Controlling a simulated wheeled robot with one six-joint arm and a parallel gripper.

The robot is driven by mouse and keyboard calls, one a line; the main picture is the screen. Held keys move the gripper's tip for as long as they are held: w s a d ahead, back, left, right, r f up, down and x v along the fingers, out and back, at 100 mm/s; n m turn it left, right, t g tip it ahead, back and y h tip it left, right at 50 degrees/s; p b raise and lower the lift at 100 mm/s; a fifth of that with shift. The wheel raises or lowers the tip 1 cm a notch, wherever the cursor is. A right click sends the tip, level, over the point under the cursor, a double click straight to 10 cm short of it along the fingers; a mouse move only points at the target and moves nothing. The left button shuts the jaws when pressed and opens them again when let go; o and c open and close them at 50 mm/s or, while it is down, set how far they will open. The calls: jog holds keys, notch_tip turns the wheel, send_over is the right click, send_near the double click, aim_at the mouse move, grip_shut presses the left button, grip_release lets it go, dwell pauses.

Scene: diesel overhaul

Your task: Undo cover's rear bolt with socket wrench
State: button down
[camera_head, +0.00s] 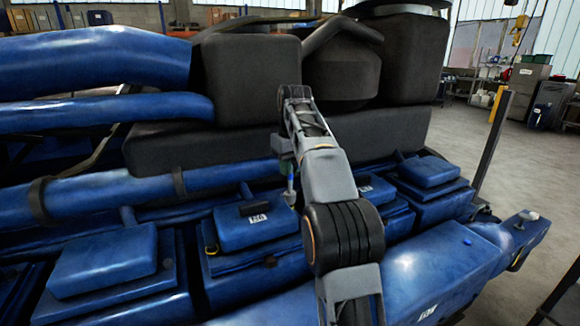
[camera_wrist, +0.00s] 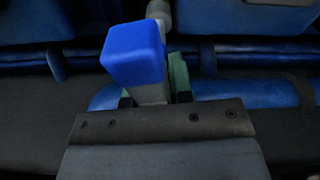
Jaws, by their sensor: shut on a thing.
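My gripper (camera_head: 287,160) is at the end of my arm, over the row of blue covers, shut on the socket wrench. In the wrist view the wrench shows a blue block (camera_wrist: 134,55) and a grey socket end (camera_wrist: 159,12) pointing away from my gripper (camera_wrist: 155,100). In the head view the wrench's grey shaft (camera_head: 290,183) points down beside the right edge of a labelled blue cover (camera_head: 235,232). Another labelled cover (camera_head: 378,192) is partly behind my arm. I cannot make out the rear bolt or whether the socket touches one.
Large black blocks (camera_head: 250,75) and thick blue pipes (camera_head: 90,60) rise behind the covers. A blue pipe (camera_head: 110,200) runs along the covers' back. A dark upright post (camera_head: 492,140) stands at the right. Open floor (camera_head: 465,140) lies beyond it.

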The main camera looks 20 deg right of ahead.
jog(key=m, duration=0.3)
jog(key=shift+m, duration=0.4)
jog(key=m, duration=0.4)
jog(key=shift+h, duration=0.4)
jog(key=shift+w+a, duration=0.1)
